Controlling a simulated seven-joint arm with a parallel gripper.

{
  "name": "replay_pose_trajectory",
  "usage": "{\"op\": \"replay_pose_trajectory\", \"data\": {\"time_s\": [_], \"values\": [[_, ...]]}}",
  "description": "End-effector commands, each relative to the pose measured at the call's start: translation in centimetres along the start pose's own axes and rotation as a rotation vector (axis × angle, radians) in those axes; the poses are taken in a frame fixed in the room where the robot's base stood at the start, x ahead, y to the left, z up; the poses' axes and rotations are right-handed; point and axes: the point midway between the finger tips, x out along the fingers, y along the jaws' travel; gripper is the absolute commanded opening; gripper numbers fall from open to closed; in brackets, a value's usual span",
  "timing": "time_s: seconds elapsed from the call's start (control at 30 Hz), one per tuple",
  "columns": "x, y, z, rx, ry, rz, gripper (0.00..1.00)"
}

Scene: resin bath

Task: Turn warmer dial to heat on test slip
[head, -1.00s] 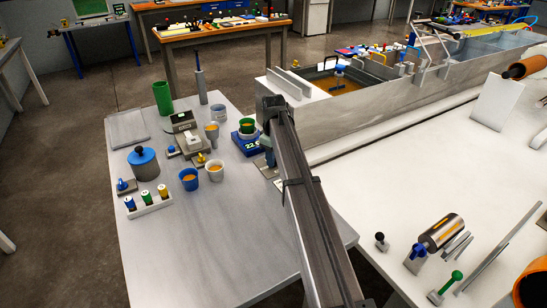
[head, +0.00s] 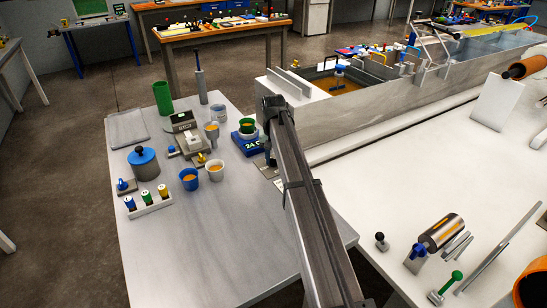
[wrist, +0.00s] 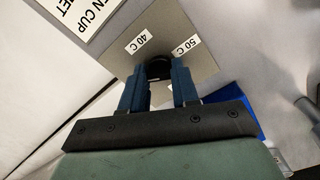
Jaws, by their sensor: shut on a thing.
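The warmer (head: 247,143) is a blue unit with a lit display that seems to read about 24 C, and a green cup (head: 247,127) stands on it. In the wrist view, the black dial (wrist: 158,68) sits on a grey plate (wrist: 185,30) with labels 40 C (wrist: 139,42) and 50 C (wrist: 187,46). My gripper (wrist: 160,82) is shut on the dial, with a blue finger on each side. The fingers hide much of the dial, so I cannot tell its exact setting. In the head view, my arm hides the dial. I cannot pick out the test slip.
A partly cropped white sign (wrist: 85,14) lies by the plate. On the bench (head: 210,240) to the left stand a blue cup (head: 189,178), a pale cup (head: 215,171), a blue-lidded pot (head: 143,163) and a vial rack (head: 149,205). The metal bath (head: 400,100) rises behind my arm.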

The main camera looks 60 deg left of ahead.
Motion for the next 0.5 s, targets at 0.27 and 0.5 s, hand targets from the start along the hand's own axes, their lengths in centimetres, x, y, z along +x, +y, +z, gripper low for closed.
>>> {"op": "replay_pose_trajectory", "data": {"time_s": [0.27, 0.5], "values": [[0.02, -0.05, -0.08, 0.261, 0.002, -0.001, 0.00], [0.02, -0.04, -0.08, 0.490, 0.002, -0.001, 0.00]]}}
